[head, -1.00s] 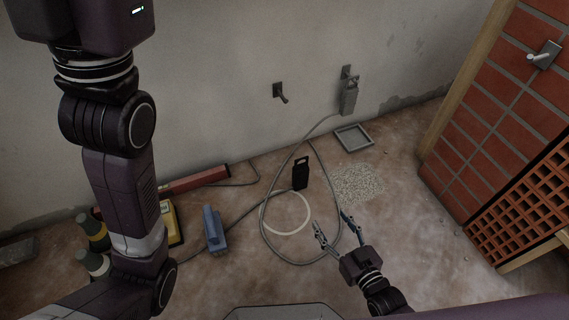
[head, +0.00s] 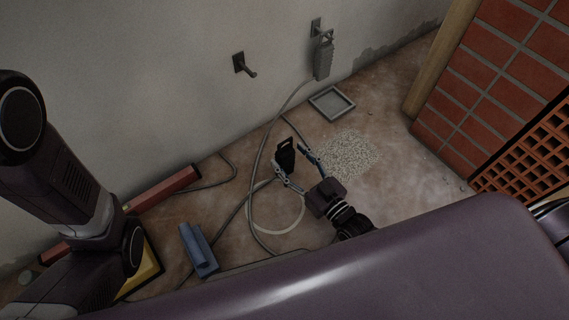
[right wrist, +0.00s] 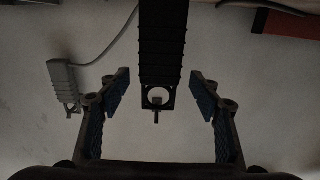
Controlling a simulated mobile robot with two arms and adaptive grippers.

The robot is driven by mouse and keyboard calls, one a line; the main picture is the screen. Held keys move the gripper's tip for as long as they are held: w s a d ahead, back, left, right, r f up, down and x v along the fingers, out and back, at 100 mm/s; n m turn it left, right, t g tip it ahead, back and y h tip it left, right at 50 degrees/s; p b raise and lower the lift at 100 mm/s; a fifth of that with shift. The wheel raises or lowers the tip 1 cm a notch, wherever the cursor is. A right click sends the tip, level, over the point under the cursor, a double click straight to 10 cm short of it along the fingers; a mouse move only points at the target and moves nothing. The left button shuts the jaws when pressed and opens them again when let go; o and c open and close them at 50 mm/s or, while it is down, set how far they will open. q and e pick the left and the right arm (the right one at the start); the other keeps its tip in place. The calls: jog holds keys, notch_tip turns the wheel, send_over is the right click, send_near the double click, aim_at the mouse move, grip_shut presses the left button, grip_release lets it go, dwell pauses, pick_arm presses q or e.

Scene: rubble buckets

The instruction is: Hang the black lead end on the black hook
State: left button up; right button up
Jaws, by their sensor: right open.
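The black lead end (head: 286,155) stands upright near the wall, with a hole at its top end. In the right wrist view the black lead end (right wrist: 163,45) comes down from the top edge between my fingers. My right gripper (head: 291,159) is open, with one finger on each side of it. Gaps show on both sides in the right wrist view (right wrist: 160,77). The black hook (head: 244,66) is bare on the wall, up and left of the gripper. It also shows through and below the hole in the right wrist view (right wrist: 156,116). My left gripper is out of view.
A grey lead end (head: 323,60) hangs on another wall hook to the right. A grey tray (head: 331,104), gravel (head: 350,154), a pale ring (head: 278,228) and a blue float (head: 199,250) lie on the floor. A looping grey cable surrounds the area. A brick panel (head: 500,75) stands right.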

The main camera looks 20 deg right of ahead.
jog(key=shift+b+x, duration=0.6)
jog(key=shift+x, duration=0.85)
grip_shut()
